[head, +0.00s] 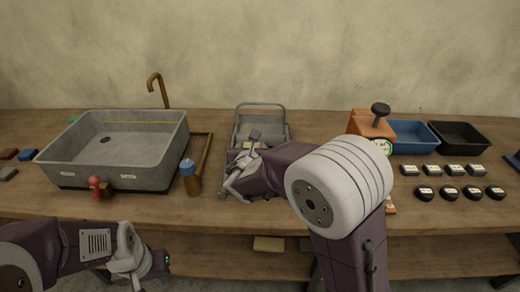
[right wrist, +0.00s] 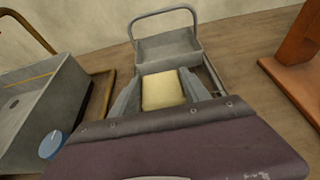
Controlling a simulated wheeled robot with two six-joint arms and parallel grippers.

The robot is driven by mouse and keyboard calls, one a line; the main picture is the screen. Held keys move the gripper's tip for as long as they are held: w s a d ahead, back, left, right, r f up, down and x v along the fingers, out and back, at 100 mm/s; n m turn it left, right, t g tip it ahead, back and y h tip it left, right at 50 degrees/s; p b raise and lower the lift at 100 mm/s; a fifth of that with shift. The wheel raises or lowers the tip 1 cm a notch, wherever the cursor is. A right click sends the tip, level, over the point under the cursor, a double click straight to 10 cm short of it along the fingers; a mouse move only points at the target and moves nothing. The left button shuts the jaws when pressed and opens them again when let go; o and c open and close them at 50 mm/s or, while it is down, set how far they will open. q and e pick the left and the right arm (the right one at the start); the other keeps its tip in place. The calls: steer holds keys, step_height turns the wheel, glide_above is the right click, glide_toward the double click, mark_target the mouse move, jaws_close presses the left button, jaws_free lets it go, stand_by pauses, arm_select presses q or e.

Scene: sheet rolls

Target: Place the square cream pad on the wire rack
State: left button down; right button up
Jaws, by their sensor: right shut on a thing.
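The square cream pad (right wrist: 163,90) is held between the two grey fingers of my right gripper (right wrist: 163,92). In the head view this gripper (head: 232,186) is over the table at the front of a grey metal stand with a raised tubular frame (head: 260,108). The stand also shows in the right wrist view (right wrist: 168,46), just beyond the pad. I cannot tell whether this stand is the wire rack, and no other rack is plain. My left gripper (head: 155,264) is low at the front left, below the tabletop edge and away from the pad; its fingers are unclear.
An orange block with a black knob (head: 368,124), blue tray (head: 414,150) and black tray (head: 486,150) stand right. Several small labelled pieces lie before them.

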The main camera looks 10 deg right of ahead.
steer(key=w+d+f, duration=0.1)
steer(key=w+f, duration=0.1)
steer(key=w, duration=0.1)
steer(key=w+d+f, duration=0.2)
steer(key=w, duration=0.1)
steer(key=w+d+f+b, duration=0.1)
steer(key=w+d+f, duration=0.1)
steer(key=w, duration=0.1)
steer(key=shift+f, duration=0.25)
steer(key=shift+w, duration=0.2)
step_height(320, 180, down, 4)
steer(key=shift+f+b, duration=0.1)
steer(key=shift+b, duration=0.4)
steer(key=o, duration=1.4)
steer(key=shift+o, duration=0.2)
